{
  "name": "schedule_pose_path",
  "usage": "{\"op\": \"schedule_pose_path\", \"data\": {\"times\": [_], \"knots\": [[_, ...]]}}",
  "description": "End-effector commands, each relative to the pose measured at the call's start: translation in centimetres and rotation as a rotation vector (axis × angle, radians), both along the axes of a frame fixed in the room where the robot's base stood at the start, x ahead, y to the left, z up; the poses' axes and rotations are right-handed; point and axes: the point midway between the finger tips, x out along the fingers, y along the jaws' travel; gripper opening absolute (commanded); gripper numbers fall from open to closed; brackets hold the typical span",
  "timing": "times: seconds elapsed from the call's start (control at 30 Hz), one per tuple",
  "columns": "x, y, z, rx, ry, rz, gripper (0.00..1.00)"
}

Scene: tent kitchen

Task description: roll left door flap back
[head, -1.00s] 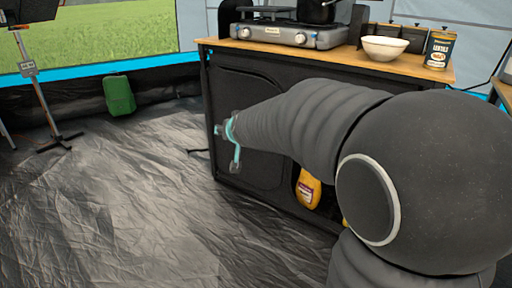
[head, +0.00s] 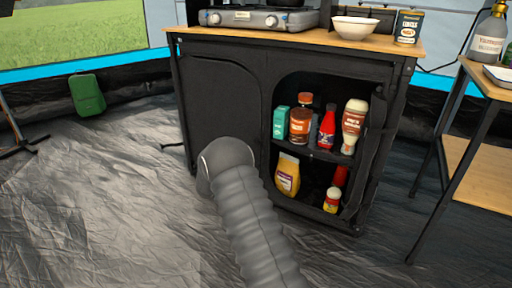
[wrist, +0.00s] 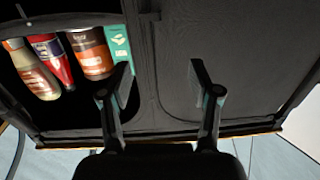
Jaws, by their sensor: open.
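The black cabinet (head: 268,62) has a left door flap (head: 220,98) that hangs closed and flat over its left opening. The right opening is uncovered, with bottles and jars on two levels. In the wrist view, which is upside down, the left flap (wrist: 250,55) with its curved seam fills the right side. My gripper (wrist: 160,75) is open and empty, with its fingers spread in front of the cabinet's middle divider and the flap's seam edge. In the head view my arm hides the gripper and covers the flap's lower right part. Contact with the flap cannot be told.
A stove (head: 258,18) and a white bowl (head: 356,27) sit on the cabinet top. A side table (head: 470,150) stands right.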

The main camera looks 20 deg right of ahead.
Motion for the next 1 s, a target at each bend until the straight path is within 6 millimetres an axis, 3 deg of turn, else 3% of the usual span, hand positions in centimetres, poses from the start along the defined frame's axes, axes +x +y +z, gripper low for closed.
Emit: {"op": "schedule_pose_path", "data": {"times": [0.1, 0.27, 0.8, 1.0], "knots": [[-0.3, -0.5, -1.6, -0.024, 0.0, -0.04, 0.62], [0.0, -1.4, -2.0, -0.033, -0.002, -0.054, 0.62], [5.8, -8.8, -2.1, -0.03, -0.002, -0.052, 0.62], [7.3, -10.7, -2.0, -0.031, 0.0, -0.051, 0.62]]}}
